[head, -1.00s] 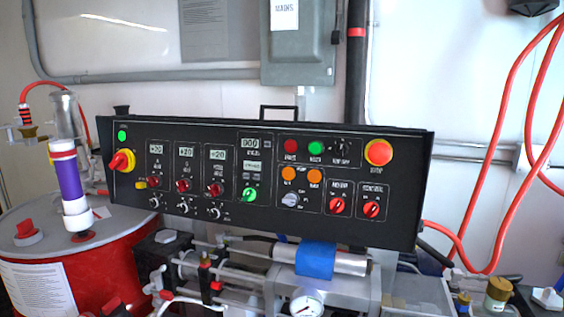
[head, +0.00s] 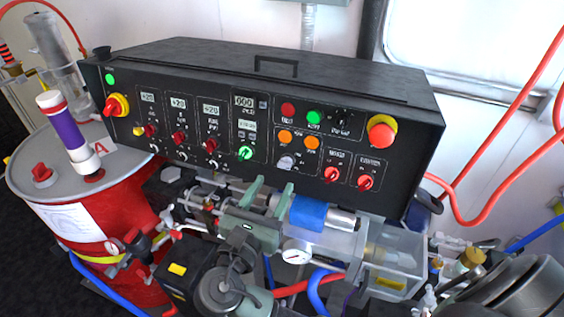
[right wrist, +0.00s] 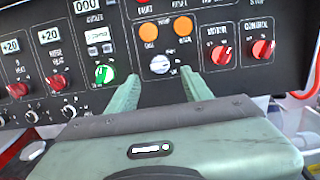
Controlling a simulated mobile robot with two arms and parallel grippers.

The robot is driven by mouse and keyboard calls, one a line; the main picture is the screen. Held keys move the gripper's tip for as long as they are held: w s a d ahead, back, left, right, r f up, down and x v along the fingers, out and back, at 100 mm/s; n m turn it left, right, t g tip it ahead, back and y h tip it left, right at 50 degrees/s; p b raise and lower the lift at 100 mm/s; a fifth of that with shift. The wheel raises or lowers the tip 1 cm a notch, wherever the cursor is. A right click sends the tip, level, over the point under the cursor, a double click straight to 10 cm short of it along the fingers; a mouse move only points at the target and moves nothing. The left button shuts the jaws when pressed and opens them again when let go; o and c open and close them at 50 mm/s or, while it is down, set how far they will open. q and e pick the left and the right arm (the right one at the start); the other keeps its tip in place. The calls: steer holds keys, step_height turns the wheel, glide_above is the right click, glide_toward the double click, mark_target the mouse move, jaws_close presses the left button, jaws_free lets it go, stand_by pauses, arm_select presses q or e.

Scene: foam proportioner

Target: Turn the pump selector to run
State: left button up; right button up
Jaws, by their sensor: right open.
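The black control panel (head: 225,130) carries several knobs, and the lettering is too small to tell for certain which is the pump selector. A light grey rotary knob (head: 285,162) sits below two orange buttons; it also shows in the right wrist view (right wrist: 160,64). My right gripper (head: 272,183) is open and empty, in front of the panel's lower part. In the right wrist view its two green fingers (right wrist: 159,75) point at the panel, with the grey knob between and just beyond their tips. My left gripper is not in view.
Two red knobs (head: 332,174) (head: 365,182) sit right of the grey one, and a lit green knob (head: 245,153) left. A red emergency button (head: 381,132) is at upper right. Pipes and a gauge (head: 297,253) lie below; a red drum (head: 110,240) stands left.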

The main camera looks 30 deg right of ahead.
mark_target(285, 165)
steer(key=p+x, duration=0.1)
steer(key=x, duration=0.4)
steer(key=shift+w+d+f, duration=0.1)
steer(key=shift+w+d, duration=0.05)
steer(key=shift+d, duration=0.15)
jaws_close()
